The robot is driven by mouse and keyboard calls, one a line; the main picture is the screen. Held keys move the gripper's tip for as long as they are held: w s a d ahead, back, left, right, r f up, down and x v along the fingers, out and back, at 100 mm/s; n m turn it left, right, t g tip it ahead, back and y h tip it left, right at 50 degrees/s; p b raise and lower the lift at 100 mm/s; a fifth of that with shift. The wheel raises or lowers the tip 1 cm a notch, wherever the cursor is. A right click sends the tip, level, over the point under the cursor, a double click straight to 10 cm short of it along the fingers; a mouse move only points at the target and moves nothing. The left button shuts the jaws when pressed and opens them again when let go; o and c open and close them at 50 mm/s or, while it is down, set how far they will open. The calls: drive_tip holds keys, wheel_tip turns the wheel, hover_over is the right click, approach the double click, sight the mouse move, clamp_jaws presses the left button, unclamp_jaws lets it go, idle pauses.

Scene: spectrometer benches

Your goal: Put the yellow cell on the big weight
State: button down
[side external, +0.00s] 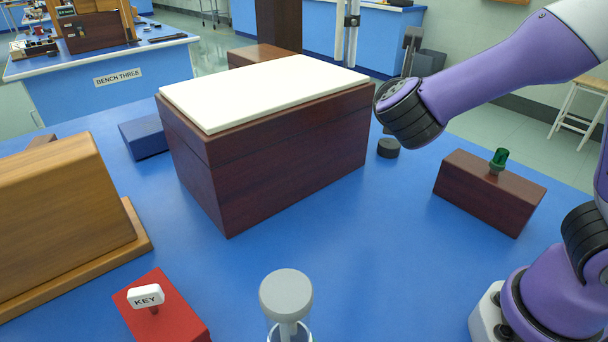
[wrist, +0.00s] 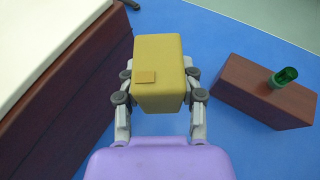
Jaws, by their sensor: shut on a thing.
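The yellow cell (wrist: 160,72) is a yellow block with a small raised tab on its face, seen in the wrist view. My gripper (wrist: 160,95) is shut on it, with a finger on each side. Blue bench surface shows around the cell in that view. The cell and my fingers do not show in the side external view. A small black disc-shaped thing (side external: 388,147) stands on the bench to the right of the large dark wooden box. I cannot tell whether it is the big weight.
The large dark wooden box (side external: 290,150) with a white top (side external: 265,90) fills the middle. A brown block (side external: 490,192) holds a green vial (side external: 499,160) at the right. A red key block (side external: 165,310) and a grey-topped stopper (side external: 286,294) are in front. The bench between them is clear.

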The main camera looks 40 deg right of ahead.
drive_tip(key=shift+s+a+r+n+t+y, duration=0.3)
drive_tip(key=shift+s+r+n+t, duration=0.1)
drive_tip(key=shift+s+r+t, duration=0.1)
drive_tip(key=s+a+f+x, duration=0.1)
drive_tip(key=f+x, duration=0.2)
drive_tip(key=x, duration=1.1)
drive_tip(key=r+n+t+y, duration=0.1)
drive_tip(key=n, duration=0.1)
hover_over(390, 143)
wheel_tip(390, 143, down, 9)
drive_tip(key=shift+a+r, duration=0.1)
drive_tip(key=shift+r, duration=0.05)
drive_tip(key=shift+f, duration=0.35)
drive_tip(key=shift+f, duration=0.1)
drive_tip(key=shift+c, duration=2.3)
unclamp_jaws()
